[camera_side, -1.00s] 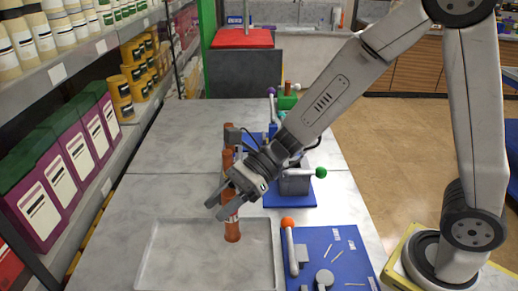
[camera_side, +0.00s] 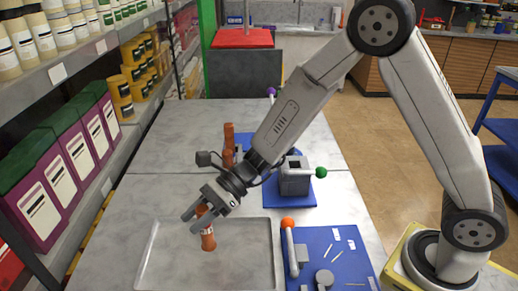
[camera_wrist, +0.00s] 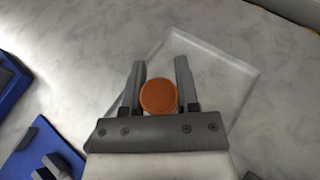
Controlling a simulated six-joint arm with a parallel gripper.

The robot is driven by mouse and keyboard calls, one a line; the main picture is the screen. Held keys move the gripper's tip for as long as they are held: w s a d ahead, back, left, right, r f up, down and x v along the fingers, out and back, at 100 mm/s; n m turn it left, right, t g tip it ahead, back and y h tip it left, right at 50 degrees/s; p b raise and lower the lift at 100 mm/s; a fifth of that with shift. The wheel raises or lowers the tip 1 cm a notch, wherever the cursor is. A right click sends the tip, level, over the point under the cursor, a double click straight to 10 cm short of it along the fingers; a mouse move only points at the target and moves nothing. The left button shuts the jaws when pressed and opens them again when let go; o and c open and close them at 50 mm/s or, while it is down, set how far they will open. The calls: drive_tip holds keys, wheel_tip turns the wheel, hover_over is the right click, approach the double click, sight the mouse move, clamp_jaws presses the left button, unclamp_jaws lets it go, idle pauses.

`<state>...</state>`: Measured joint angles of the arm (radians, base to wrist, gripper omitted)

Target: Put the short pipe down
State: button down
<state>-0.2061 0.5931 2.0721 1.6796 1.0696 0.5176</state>
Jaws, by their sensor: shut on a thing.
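The short pipe (camera_side: 208,241) is orange-brown and upright, with a light band near my gripper's fingers. My gripper (camera_side: 192,222) is shut around its upper part. The pipe's lower end shows below the fingers, in front of the grey tray (camera_side: 150,262). I cannot tell whether it touches the tray. In the wrist view the pipe's round top (camera_wrist: 158,96) sits between my gripper's two fingers (camera_wrist: 160,64), with the pale tray outline (camera_wrist: 222,62) beneath and around it.
Other orange-brown pipes (camera_side: 229,138) stand behind my gripper. A grey block with a green-knobbed handle (camera_side: 294,182) sits on a blue mat. A blue board (camera_side: 335,240) with small parts lies right of the tray. Shelves (camera_side: 95,60) line the left side. The tray looks otherwise empty.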

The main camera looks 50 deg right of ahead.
drive_tip(key=shift+f, duration=0.1)
drive_tip(key=shift+w+a+f, duration=0.1)
drive_tip(key=shift+w+f, duration=0.05)
drive_tip(key=shift+f, duration=0.7)
drive_tip(key=shift+w+f, duration=0.1)
drive_tip(key=shift+f, duration=0.75)
drive_tip(key=shift+f, duration=0.2)
drive_tip(key=shift+c, duration=1.8)
unclamp_jaws()
drive_tip(key=shift+r, duration=0.15)
drive_tip(key=v, duration=1.2)
